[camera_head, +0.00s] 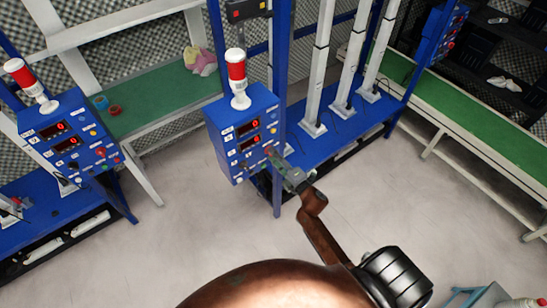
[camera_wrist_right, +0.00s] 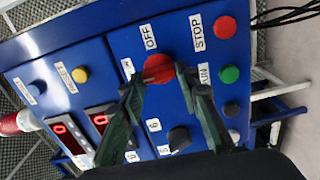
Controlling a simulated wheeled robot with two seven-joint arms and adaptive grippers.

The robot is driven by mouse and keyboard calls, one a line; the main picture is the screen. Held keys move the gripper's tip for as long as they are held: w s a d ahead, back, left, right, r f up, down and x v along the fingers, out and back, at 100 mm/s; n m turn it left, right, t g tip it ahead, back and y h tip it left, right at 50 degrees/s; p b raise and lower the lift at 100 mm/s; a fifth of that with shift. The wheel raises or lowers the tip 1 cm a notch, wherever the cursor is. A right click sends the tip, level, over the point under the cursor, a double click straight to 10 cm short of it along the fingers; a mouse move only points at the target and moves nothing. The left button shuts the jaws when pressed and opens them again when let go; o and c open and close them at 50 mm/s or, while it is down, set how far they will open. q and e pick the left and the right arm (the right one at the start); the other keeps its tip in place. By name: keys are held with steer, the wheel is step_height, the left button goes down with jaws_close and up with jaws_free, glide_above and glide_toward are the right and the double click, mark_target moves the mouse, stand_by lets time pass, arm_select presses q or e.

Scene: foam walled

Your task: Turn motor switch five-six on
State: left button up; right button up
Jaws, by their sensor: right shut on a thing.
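The blue control box (camera_head: 240,130) stands on a blue frame in the middle of the head view, with red digit displays and several knobs. My right gripper (camera_head: 272,154) reaches its front from the lower right. In the right wrist view, the gripper's dark fingers (camera_wrist_right: 163,76) are closed around a red round knob (camera_wrist_right: 158,66) below an "OFF" label. A black knob (camera_wrist_right: 180,138) sits beside labels that seem to read 6, beyond the fingers. Part of the panel is hidden behind the fingers. My left gripper is not in view.
A red STOP button (camera_wrist_right: 224,28) and a green button (camera_wrist_right: 230,74) are close beside the fingers. A red-and-white lamp (camera_head: 237,80) tops the box. A similar blue box (camera_head: 70,135) stands at left. Open grey floor (camera_head: 170,240) lies in front.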

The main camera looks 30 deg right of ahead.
steer(key=shift+f, duration=0.1)
stand_by(0.4)
steer(key=o, duration=1.2)
steer(key=shift+c, duration=0.2)
steer(key=shift+s, duration=0.1)
steer(key=s, duration=1.1)
steer(key=shift+s+d, duration=0.4)
steer(key=shift+d, duration=0.05)
